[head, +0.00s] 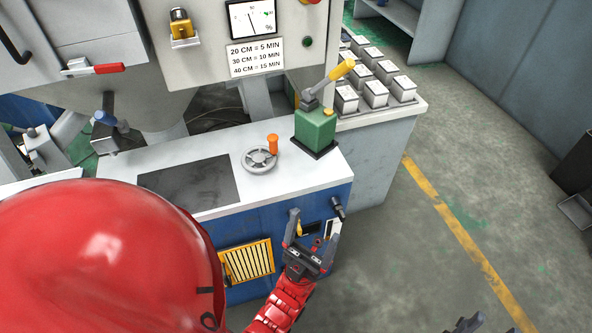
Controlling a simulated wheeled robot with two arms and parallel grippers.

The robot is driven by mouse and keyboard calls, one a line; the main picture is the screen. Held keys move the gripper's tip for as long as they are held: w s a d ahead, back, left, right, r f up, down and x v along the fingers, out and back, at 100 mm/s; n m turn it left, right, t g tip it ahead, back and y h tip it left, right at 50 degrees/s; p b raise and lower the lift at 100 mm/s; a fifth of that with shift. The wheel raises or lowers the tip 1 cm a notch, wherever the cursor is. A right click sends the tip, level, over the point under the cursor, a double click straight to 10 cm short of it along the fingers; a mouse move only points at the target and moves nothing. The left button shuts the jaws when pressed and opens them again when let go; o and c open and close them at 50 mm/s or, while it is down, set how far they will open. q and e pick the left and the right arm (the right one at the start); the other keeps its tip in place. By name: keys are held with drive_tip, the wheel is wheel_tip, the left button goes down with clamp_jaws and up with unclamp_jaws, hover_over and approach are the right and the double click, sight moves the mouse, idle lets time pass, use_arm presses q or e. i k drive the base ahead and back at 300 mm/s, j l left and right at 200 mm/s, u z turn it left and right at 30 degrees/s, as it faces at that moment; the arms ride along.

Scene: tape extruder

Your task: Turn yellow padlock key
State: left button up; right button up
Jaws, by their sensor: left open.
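A small yellow padlock-like piece (181,25) with a dark top sits on the grey cabinet front at the upper left. I cannot make out a key on it. My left gripper (314,220) is open and empty, pointing up in front of the blue front of the machine bench, well below and right of that piece. Behind its fingers a dark plate with a small yellow part (309,229) shows, partly covered; I cannot tell what it is. Dark tips of my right gripper (468,324) show at the bottom edge, mostly cut off.
The white bench top (220,205) carries a handwheel (259,160) with an orange knob and a green box (315,130) with a yellow-handled lever. A black handle (338,208) juts from the blue front near the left gripper. A yellow slatted grille (247,262) is left. Open floor lies right.

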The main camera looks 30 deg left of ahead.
sight(183, 31)
drive_tip(key=k+j+u, duration=0.1)
drive_tip(key=k+u, duration=0.25)
drive_tip(key=k+j+u, duration=0.15)
drive_tip(key=k+u, duration=0.25)
